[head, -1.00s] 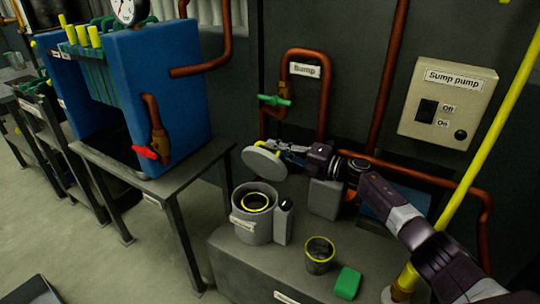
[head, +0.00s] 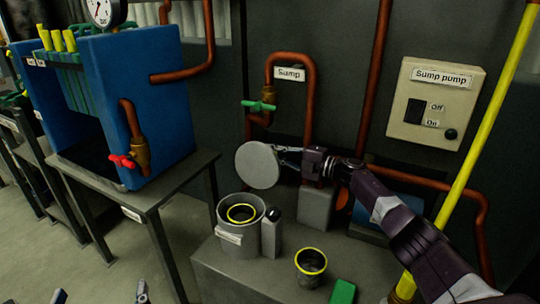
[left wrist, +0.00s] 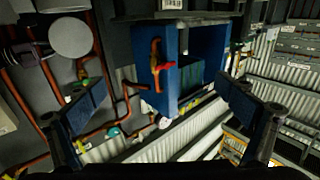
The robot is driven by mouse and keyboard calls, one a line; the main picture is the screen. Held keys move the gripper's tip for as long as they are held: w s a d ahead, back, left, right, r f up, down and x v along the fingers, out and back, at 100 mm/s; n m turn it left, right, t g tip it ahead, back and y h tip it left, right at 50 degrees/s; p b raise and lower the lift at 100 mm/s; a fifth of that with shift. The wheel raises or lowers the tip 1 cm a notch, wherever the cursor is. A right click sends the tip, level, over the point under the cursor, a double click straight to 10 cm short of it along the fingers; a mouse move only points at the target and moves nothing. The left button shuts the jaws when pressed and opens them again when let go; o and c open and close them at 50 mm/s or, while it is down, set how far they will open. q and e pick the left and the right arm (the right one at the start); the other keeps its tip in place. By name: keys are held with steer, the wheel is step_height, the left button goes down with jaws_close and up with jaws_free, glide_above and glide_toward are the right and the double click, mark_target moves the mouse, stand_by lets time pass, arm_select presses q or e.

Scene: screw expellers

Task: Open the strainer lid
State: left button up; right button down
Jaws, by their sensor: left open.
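A grey cylindrical strainer (head: 230,240) stands on a low grey bench in the head view. Its top is uncovered, and a yellow-rimmed ring (head: 241,213) shows inside it. A round pale lid (head: 257,166) is up in the air above and behind the strainer, its flat face towards me. My right gripper (head: 288,157) is at the lid's right edge and appears shut on it; its fingertips are partly hidden. The lid also shows in the left wrist view (left wrist: 70,37). My left gripper (head: 100,296) is open and empty at the bottom left; it also shows in the left wrist view (left wrist: 163,112).
A yellow-rimmed cup (head: 310,268) and a green block (head: 343,292) are on the bench (head: 225,277). A blue machine (head: 150,110) with a red valve stands left on a table (head: 185,183). Copper pipes (head: 310,95) and a yellow pole (head: 490,130) stand behind and right.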

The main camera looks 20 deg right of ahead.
arm_select(q)
steer(key=shift+d+r+t+h, duration=0.2)
steer(key=shift+r+t, duration=0.15)
steer(key=shift+r, duration=0.45)
steer(key=shift+d+r+t+h, duration=0.1)
steer(key=shift+r+t+h, duration=0.2)
steer(key=shift+r, duration=0.45)
arm_select(e)
steer(key=shift+w+d+f, duration=0.15)
steer(key=shift+d+f, duration=0.05)
steer(key=shift+d, duration=0.05)
steer(key=c, duration=2)
jaws_free()
steer(key=v, duration=1.2)
